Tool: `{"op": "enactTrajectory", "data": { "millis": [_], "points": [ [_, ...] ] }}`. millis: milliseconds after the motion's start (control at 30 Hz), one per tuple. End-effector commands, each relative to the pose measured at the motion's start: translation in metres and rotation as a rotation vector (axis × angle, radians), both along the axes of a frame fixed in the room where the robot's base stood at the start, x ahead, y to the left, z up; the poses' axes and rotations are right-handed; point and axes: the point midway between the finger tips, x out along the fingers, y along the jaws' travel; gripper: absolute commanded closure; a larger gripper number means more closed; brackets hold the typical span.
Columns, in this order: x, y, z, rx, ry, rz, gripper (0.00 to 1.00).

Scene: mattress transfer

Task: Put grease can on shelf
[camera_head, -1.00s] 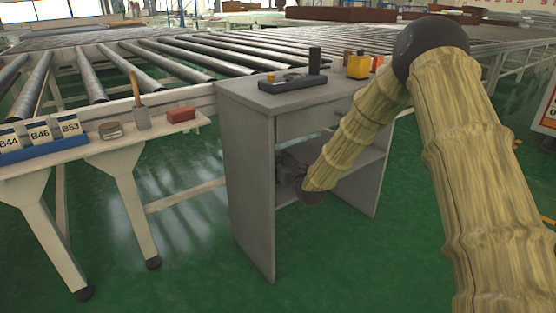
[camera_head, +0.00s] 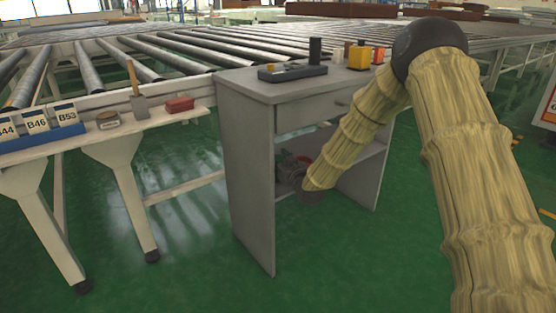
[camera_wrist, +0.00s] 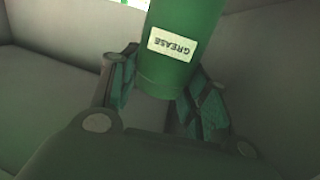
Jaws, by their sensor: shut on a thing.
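The grease can (camera_wrist: 178,45) is a green cylinder with a pale "GREASE" label, upside down in the wrist view. My gripper (camera_wrist: 166,90) is shut on it, with one finger on each side of its lower part. In the head view my gripper (camera_head: 290,172) is a dark shape inside the open front of the grey cabinet, and the can cannot be made out there. Grey panels surround the can in the wrist view. Whether the can touches the shelf cannot be told.
The grey cabinet top (camera_head: 262,88) holds a dark tray, a black cylinder and a yellow box (camera_head: 360,57). A small red patch (camera_head: 305,158) shows beside my gripper. A side bench (camera_head: 150,118) at left holds a brush, tin, red box and label bin. Green floor lies clear in front.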

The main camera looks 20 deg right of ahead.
Motion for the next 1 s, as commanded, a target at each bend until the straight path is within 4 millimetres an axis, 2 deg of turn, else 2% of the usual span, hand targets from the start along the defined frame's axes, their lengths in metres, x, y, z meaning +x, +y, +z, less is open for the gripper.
{"op": "enactTrajectory", "data": {
  "millis": [567, 600, 700, 733, 1000],
  "points": [
    [0.0001, 0.0001, -0.0088, 0.000, -0.001, 0.000, 0.90],
    [0.0003, 0.0001, -0.0085, 0.000, -0.001, 0.000, 0.50],
    [0.0002, 0.0001, -0.0084, 0.000, -0.001, 0.000, 0.32],
    [0.0002, 0.0001, -0.0085, 0.000, -0.001, 0.000, 0.29],
    [-0.0001, 0.0001, -0.0093, 0.000, 0.001, 0.000, 0.29]
  ]
}}
